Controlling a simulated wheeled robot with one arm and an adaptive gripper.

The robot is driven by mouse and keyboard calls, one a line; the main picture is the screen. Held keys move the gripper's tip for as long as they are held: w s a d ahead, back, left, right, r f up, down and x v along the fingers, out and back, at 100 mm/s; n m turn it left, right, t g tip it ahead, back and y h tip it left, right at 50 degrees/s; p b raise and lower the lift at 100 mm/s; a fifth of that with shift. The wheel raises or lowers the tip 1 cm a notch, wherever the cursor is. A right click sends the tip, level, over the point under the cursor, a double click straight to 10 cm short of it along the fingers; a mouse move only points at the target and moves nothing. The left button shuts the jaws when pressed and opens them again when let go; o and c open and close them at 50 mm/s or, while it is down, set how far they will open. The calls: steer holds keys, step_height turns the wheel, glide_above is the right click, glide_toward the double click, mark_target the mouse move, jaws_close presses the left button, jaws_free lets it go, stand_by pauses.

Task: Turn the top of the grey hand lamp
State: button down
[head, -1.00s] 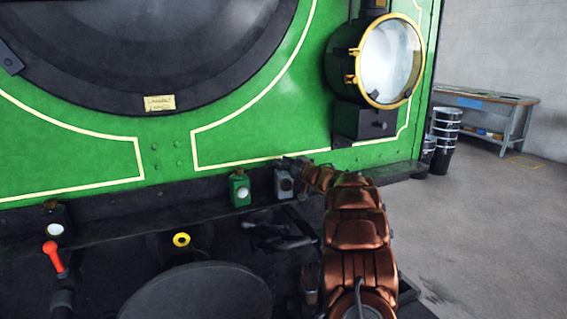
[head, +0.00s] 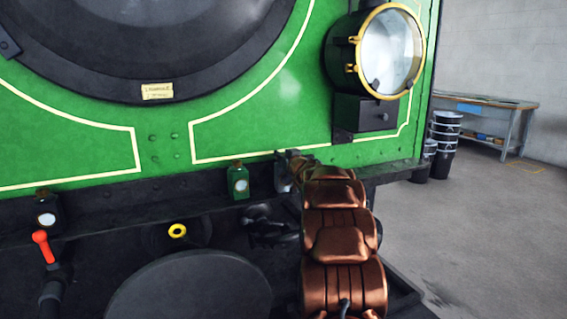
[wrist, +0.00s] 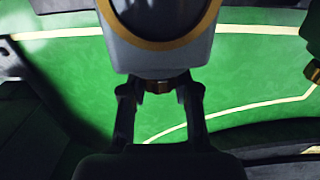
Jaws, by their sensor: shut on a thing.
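The grey hand lamp (head: 282,182) stands on the dark ledge under the green front, mostly hidden behind my arm in the head view. In the wrist view the grey lamp (wrist: 150,58) appears large at the top, upside down, with a brass ring round its lens. Its small brown top (wrist: 158,86) sits between my fingertips. My gripper (wrist: 160,90) is shut on this top, with a finger on either side. In the head view my gripper (head: 289,162) is small and partly hidden by my copper-coloured arm.
A green lamp (head: 238,183) stands close to the left of the grey one. A black lamp (head: 46,212) and a red-handled lever (head: 43,245) are farther left. The big headlamp (head: 385,55) is above right. Open floor (head: 480,230) lies to the right.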

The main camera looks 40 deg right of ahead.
steer(key=shift+w+f+m+g+h+b, duration=0.1)
steer(key=shift+m+g+h+b, duration=0.4)
steer(key=shift+b, duration=1.1)
steer(key=shift+s+f+m+g+h+b, duration=0.15)
steer(key=shift+m+h+b, duration=0.4)
steer(key=shift+b, duration=1.05)
steer(key=shift+w+f+m+g+h+b, duration=0.25)
steer(key=shift+h+b, duration=0.5)
steer(key=shift+b, duration=0.85)
steer(key=b, duration=0.2)
steer(key=g+h+b, duration=0.1)
steer(key=b, duration=0.1)
steer(key=shift+s+r+m, duration=0.2)
steer(key=shift+r+m, duration=0.05)
steer(key=shift+m, duration=0.15)
steer(key=shift+r+m+g+h+b, duration=0.25)
steer(key=shift+g+h+b, duration=0.2)
steer(key=shift+b, duration=1.3)
steer(key=c, duration=0.8)
jaws_free()
